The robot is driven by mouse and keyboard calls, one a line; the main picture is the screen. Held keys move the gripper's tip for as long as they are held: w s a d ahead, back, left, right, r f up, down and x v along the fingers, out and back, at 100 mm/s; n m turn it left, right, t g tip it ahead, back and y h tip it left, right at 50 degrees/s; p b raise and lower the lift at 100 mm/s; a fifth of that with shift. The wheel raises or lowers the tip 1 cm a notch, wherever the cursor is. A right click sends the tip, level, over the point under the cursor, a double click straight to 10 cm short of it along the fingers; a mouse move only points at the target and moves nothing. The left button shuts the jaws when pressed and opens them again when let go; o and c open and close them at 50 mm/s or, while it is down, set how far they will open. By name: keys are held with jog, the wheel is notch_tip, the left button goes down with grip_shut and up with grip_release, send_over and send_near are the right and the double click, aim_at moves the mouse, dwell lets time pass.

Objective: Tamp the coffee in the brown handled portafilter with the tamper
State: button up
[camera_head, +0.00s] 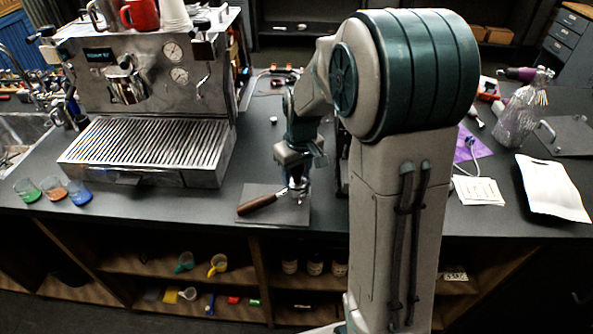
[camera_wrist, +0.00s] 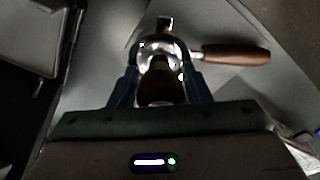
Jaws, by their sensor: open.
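The portafilter's brown handle (camera_head: 257,204) points left over a grey mat (camera_head: 290,213) on the counter in the head view. In the wrist view the brown handle (camera_wrist: 237,53) points right from the shiny metal head. A dark brown, rounded grip, seemingly the tamper (camera_wrist: 160,88), stands over the portafilter head between my fingers. My gripper (camera_wrist: 162,76) is open, with one finger on each side of the tamper. In the head view my gripper (camera_head: 297,178) is low over the portafilter and hides most of its head. The coffee is hidden.
The espresso machine (camera_head: 150,110) stands left of the mat, with small coloured glasses (camera_head: 53,188) beside it. A white pouch (camera_head: 553,188), a clear bottle (camera_head: 520,110) and a purple sheet (camera_head: 470,145) lie or stand to the right. The counter's front edge is close to the mat.

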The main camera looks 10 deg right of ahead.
jog(key=shift+r, duration=0.1)
jog(key=shift+r+p, duration=0.75)
jog(key=shift+r, duration=0.3)
grip_shut()
jog(key=shift+s+f, duration=0.1)
jog(key=shift+f, duration=0.1)
dwell(0.7)
jog(key=shift+r+p, duration=2.6)
jog(key=shift+r, duration=1.55)
